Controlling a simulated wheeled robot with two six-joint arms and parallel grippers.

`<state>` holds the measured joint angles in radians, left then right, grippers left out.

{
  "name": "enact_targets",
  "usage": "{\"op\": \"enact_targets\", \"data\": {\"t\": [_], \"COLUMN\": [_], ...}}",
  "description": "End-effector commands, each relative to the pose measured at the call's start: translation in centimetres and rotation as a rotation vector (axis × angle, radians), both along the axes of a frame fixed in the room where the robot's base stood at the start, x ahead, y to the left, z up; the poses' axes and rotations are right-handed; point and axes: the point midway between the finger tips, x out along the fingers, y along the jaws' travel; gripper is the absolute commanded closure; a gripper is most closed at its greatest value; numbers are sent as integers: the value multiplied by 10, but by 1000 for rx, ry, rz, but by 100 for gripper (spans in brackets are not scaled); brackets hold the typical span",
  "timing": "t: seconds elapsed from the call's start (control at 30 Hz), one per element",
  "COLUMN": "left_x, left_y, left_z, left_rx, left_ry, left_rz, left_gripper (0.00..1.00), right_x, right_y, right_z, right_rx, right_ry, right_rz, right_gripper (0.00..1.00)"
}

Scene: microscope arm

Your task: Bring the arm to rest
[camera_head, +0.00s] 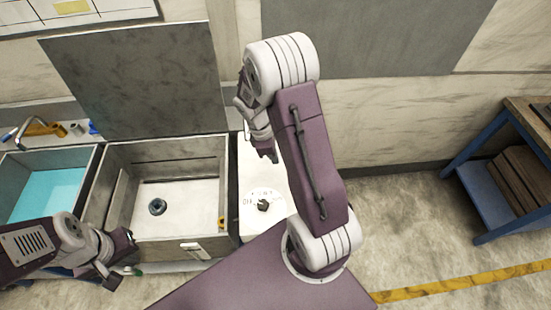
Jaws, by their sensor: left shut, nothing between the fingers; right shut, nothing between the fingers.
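My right gripper (268,154) is shut and empty. It hangs beside the right edge of an open box, above a white panel (252,175). The large purple and white arm is mine; it rises from the lower middle, bends at the top and folds down to this gripper. My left gripper (119,264) is shut and empty, low at the left, in front of the open box (170,150). A dark knob (263,205) sits on the white panel, with small lettering around it. I see no microscope.
The box's grey lid (135,80) stands raised behind it, and a small dark ring (157,206) lies inside. A basin of blue water (48,193) is at the left. A blue-framed bench (478,205) stands right. Floor between is clear.

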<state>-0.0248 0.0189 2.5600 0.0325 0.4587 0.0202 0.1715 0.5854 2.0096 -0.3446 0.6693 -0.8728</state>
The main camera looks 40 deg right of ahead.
Motion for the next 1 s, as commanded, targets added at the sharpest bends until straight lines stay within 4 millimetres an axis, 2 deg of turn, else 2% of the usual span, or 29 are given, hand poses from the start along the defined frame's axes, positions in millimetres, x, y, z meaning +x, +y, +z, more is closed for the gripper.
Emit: {"op": "enact_targets", "data": {"t": [0.37, 0.47, 0.57, 0.67, 0.77, 0.9, 1.0], "left_x": [0, 0, 0, 0, 0, 0, 0], "left_y": [0, 0, 0, 0, 0, 0, 0], "left_z": [-2, -26, -59, -86, -97, -89, -89], "left_rx": [0, 0, 0, 0, 0, 0, 0], "left_ry": [0, 0, 0, 1, 1, 0, 0], "left_rz": [0, 0, 0, 0, 0, 0, 0], "left_gripper": [100, 100, 100, 100, 100, 100, 100], "right_x": [0, 14, 7, -23, -59, -87, -85], "right_y": [1, 9, 36, 72, 101, 113, 115], "right_z": [-3, -8, -7, -14, -21, -26, -26], "right_rx": [0, -8, 9, 71, 143, 172, 180], "right_ry": [0, -56, -127, -217, -281, -280, -297], "right_rz": [2, 36, 56, -112, -436, -817, -957], "right_gripper": [100, 100, 100, 100, 100, 100, 100]}}
